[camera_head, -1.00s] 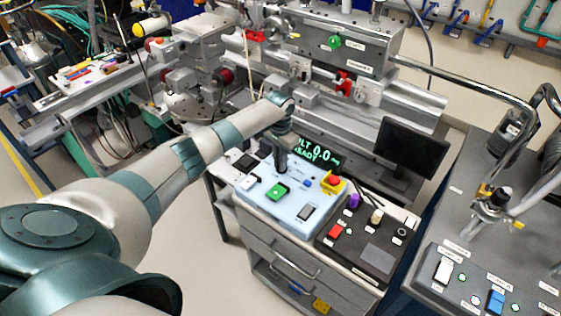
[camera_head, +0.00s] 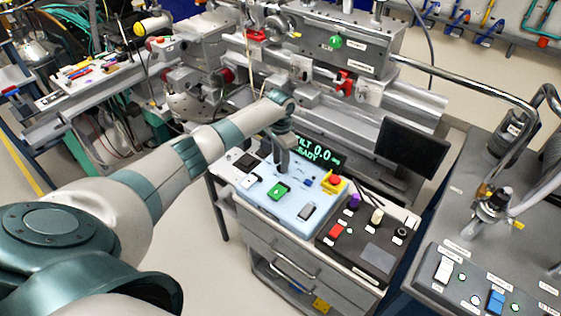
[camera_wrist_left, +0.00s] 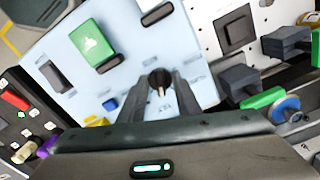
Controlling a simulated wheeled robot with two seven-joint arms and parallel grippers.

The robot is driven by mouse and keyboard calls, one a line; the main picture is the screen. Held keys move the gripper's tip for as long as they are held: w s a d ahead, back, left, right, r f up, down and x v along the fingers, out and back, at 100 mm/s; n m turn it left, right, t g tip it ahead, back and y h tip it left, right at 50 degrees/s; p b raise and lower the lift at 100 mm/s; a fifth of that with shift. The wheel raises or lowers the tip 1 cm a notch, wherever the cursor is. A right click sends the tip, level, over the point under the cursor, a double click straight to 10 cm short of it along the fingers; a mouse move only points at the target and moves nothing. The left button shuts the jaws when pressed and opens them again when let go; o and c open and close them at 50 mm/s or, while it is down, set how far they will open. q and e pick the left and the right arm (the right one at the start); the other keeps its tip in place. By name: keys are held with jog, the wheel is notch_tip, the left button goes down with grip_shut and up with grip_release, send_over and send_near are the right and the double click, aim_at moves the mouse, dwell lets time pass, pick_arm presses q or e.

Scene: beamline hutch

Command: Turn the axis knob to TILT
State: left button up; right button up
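The axis knob (camera_wrist_left: 160,78) is a small dark round knob with a pale pointer line, on the light blue control panel (camera_wrist_left: 205,88). It shows in the left wrist view between the two fingers of my left gripper (camera_wrist_left: 160,88). The fingers stand apart on either side, with slivers of panel beside the knob. In the head view my left gripper (camera_head: 284,162) points down over the panel (camera_head: 290,208) and hides the knob. The green-lettered display (camera_head: 320,150) behind it reads TILT 0.0 and READY. My right gripper is not in view.
A green button (camera_head: 278,191) and a dark rocker switch (camera_head: 306,211) sit near the gripper on the panel. A red emergency button (camera_head: 333,180) on yellow stands to the right. A black monitor (camera_head: 410,148) and metal beamline parts are behind.

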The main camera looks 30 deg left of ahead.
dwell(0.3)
pick_arm(q)
jog(key=shift+r, duration=0.5)
notch_tip(320, 180, up, 16)
jog(key=b, duration=0.4)
jog(key=shift+r+b, duration=0.2)
jog(key=shift+b, duration=0.1)
jog(key=shift+f, duration=0.1)
